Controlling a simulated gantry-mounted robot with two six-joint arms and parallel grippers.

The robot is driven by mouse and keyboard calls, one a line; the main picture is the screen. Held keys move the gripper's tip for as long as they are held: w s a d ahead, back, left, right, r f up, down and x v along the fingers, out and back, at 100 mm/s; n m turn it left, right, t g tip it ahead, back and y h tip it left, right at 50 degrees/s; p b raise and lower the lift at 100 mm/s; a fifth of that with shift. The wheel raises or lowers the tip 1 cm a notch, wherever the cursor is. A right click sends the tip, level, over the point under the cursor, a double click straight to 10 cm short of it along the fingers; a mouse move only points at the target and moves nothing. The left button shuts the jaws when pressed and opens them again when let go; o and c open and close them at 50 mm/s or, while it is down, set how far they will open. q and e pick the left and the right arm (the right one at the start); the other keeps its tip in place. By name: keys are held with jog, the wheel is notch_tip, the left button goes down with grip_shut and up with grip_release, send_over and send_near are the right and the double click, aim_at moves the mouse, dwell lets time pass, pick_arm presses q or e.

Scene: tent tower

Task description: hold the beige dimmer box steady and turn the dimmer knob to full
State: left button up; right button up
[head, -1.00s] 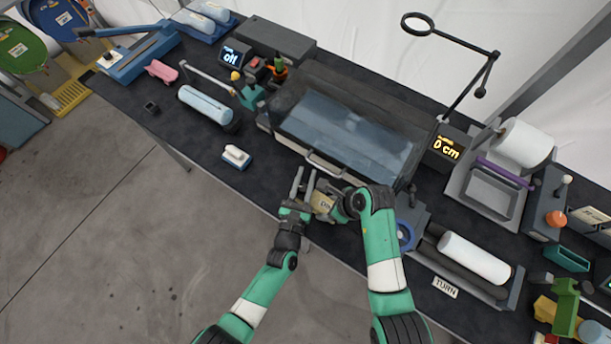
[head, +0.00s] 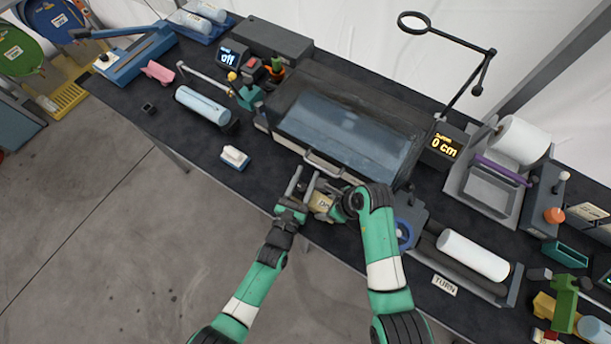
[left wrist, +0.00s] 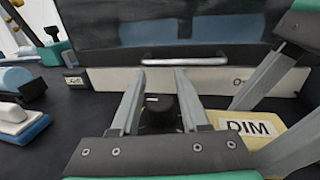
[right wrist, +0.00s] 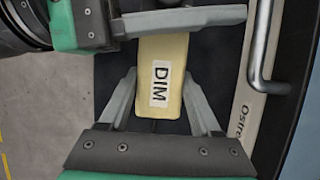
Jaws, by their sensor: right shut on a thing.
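The beige dimmer box (right wrist: 161,52), labelled DIM, lies at the front table edge. In the right wrist view it sits between the fingers of my right gripper (right wrist: 160,82), which is shut on it. The box also shows in the left wrist view (left wrist: 262,122) at the right. My left gripper (head: 304,178) is open over the table's front edge, its fingers pointing toward the machine. In the left wrist view a dark round knob (left wrist: 160,114) shows between its separated fingers. I cannot tell whether they touch it.
A dark glazed press with a front handle (head: 324,164) stands right behind the box. A white-and-blue block (head: 235,157) lies to the left. A display (head: 443,146) reads 0 cm; another (head: 230,57) reads off. A white roller (head: 474,256) is at right.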

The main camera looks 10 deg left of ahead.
aim_at(302, 193)
pick_arm(q)
jog(key=v, duration=1.2)
jog(key=shift+o, duration=1.4)
jog(key=shift+d+r, duration=0.25)
jog(key=s+d+n+y, duration=0.3)
jog(key=n+y, duration=0.1)
jog(key=y, duration=0.3)
jog(key=w, duration=0.7)
jog(key=w+a+f, duration=0.1)
jog(key=w, duration=0.3)
jog(key=shift+w+a, duration=0.1)
jog(key=shift+w, duration=0.25)
